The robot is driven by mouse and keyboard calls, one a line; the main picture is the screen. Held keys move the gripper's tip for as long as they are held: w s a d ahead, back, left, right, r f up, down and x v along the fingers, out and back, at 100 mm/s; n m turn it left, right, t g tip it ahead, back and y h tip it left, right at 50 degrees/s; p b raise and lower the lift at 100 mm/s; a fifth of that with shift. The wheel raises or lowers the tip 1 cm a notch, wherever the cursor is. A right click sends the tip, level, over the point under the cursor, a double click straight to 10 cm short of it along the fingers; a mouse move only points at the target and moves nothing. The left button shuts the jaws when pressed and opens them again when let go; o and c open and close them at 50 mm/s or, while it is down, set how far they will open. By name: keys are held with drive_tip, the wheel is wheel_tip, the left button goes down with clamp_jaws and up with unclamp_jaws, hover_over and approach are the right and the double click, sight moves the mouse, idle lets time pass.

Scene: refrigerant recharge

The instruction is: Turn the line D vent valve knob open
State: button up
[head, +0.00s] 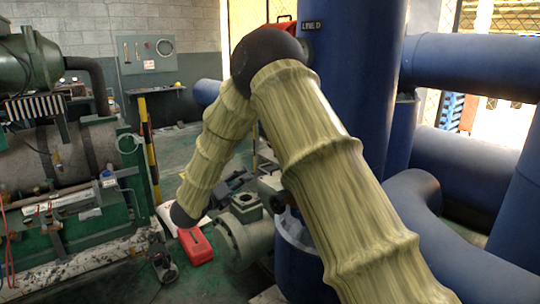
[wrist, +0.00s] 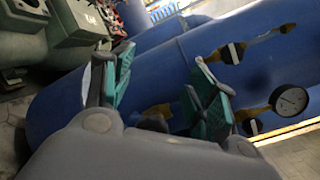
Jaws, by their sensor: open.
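The LINE D label (head: 311,25) is on an upright blue pipe (head: 352,110) behind my arm in the head view. In the wrist view, my gripper (wrist: 161,62) is open, its two teal-padded fingers apart with a blue pipe (wrist: 70,85) behind them. A small dark knob-like part (wrist: 153,122) on a brass fitting shows low between the fingers, partly hidden by the gripper body. I see no finger touching it. I cannot tell whether it is the line D vent valve knob, or how it is turned. My gripper is not clearly visible in the head view.
Brass fittings with black-and-white parts (wrist: 235,52) and a round gauge (wrist: 290,100) are right of the fingers. A grey-green flanged valve body (head: 243,230) and a red object (head: 195,246) are low in the head view. Green machinery (head: 70,180) stands left.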

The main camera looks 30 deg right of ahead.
wheel_tip(320, 180, up, 11)
drive_tip(key=s+d+m+g+h+b, duration=0.15)
drive_tip(key=m+g, duration=0.35)
drive_tip(key=m, duration=0.6)
drive_tip(key=shift+g, duration=0.4)
drive_tip(key=d, duration=0.3)
drive_tip(key=d+p, duration=0.1)
drive_tip(key=d, duration=0.7)
drive_tip(key=shift+w+r, duration=0.1)
drive_tip(key=shift+w, duration=0.2)
drive_tip(key=shift+a, duration=0.1)
drive_tip(key=shift+c, duration=0.5)
drive_tip(key=c, duration=1)
